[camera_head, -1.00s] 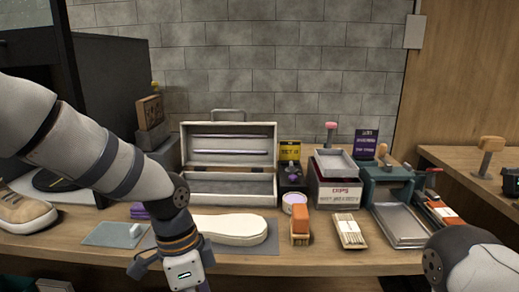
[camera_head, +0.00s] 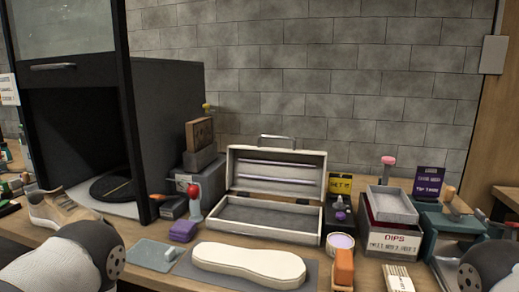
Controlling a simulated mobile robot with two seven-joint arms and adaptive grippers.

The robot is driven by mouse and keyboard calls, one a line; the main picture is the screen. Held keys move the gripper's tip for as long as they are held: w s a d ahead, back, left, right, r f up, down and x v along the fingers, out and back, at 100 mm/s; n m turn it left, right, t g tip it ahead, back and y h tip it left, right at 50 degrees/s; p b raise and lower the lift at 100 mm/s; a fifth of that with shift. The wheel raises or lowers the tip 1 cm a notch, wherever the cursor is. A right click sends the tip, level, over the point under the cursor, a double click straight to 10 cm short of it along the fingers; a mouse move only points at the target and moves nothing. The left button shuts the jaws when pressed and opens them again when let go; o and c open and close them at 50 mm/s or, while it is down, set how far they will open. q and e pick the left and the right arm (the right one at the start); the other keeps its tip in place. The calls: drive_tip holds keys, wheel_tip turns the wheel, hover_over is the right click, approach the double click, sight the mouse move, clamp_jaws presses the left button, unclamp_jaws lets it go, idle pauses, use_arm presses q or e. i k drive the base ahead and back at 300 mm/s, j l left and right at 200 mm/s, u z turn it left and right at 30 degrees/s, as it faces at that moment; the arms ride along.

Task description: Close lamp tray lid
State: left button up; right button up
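The lamp tray (camera_head: 264,233) is a light grey case at the back middle of the workbench. Its lid (camera_head: 279,156) stands up and open, leaning against the back, with a handle on its top edge. Purple-tinted lamp tubes (camera_head: 275,176) run along the inside of the lid. The tray's shallow inside looks empty. Parts of both my arms show at the lower left and lower right corners, well short of the tray. Neither gripper is in view.
A white sole (camera_head: 248,262) lies on a grey mat in front of the tray. A red-topped tool (camera_head: 194,203) stands close at its left. A purple-and-yellow-labelled black stand (camera_head: 340,212) and DIPS box (camera_head: 392,239) stand at its right. A dark cabinet (camera_head: 168,110) rises at left.

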sight(294, 173)
drive_tip(key=i, duration=0.3)
drive_tip(key=i+j+z, duration=0.15)
drive_tip(key=j, duration=0.25)
drive_tip(key=i+j+z, duration=0.15)
drive_tip(key=j, duration=0.25)
drive_tip(key=i, duration=0.1)
